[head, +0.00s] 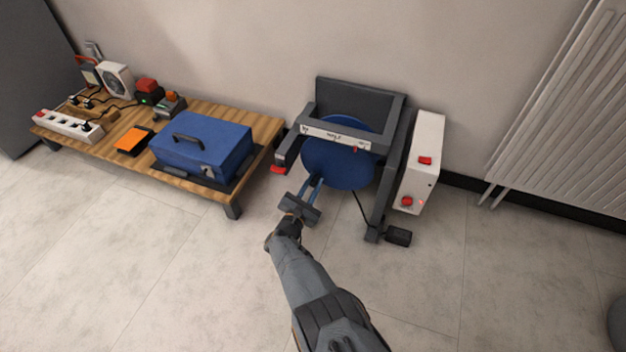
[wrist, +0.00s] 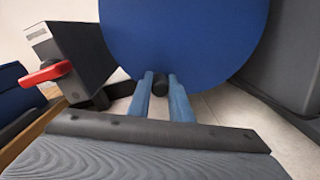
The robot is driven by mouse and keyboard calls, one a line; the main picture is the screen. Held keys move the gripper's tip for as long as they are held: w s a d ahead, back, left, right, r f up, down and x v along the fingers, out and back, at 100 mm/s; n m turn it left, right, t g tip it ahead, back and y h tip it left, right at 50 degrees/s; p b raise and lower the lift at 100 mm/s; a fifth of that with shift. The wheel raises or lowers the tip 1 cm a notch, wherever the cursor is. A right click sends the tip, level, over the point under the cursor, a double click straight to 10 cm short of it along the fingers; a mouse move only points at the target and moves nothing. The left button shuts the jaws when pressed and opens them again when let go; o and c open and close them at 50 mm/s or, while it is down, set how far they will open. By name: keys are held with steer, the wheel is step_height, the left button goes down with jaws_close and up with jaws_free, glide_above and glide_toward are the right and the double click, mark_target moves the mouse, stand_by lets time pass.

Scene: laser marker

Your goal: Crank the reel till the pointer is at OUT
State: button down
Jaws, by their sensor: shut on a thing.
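The reel is a blue disc (head: 337,165) in a dark grey frame (head: 390,180) against the wall; the disc also fills the top of the wrist view (wrist: 185,35). A white scale strip (head: 335,137) crosses in front of it, its lettering too small to read surely. A small red pointer (head: 355,149) shows under the strip, right of its middle. My gripper (head: 318,180) reaches the disc's lower left. In the wrist view its blue fingers (wrist: 160,88) are shut on the dark crank knob (wrist: 160,84) at the disc's lower edge.
A red lever (head: 278,169) sticks out at the frame's left; it also shows in the wrist view (wrist: 45,73). A white box (head: 424,140) with red controls stands right. A low wooden table (head: 215,187) with a blue case (head: 200,150) is left. The front floor is clear.

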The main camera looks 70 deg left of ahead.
mark_target(318, 154)
steer(key=shift+r+m, duration=0.1)
steer(key=shift+m, duration=0.2)
stand_by(0.4)
steer(key=c, duration=1.6)
jaws_free()
steer(key=shift+s+r+p, duration=0.1)
steer(key=shift+r+p, duration=0.1)
steer(key=shift+p, duration=0.15)
step_height(318, 154, up, 10)
steer(key=p, duration=1)
steer(key=shift+f, duration=0.15)
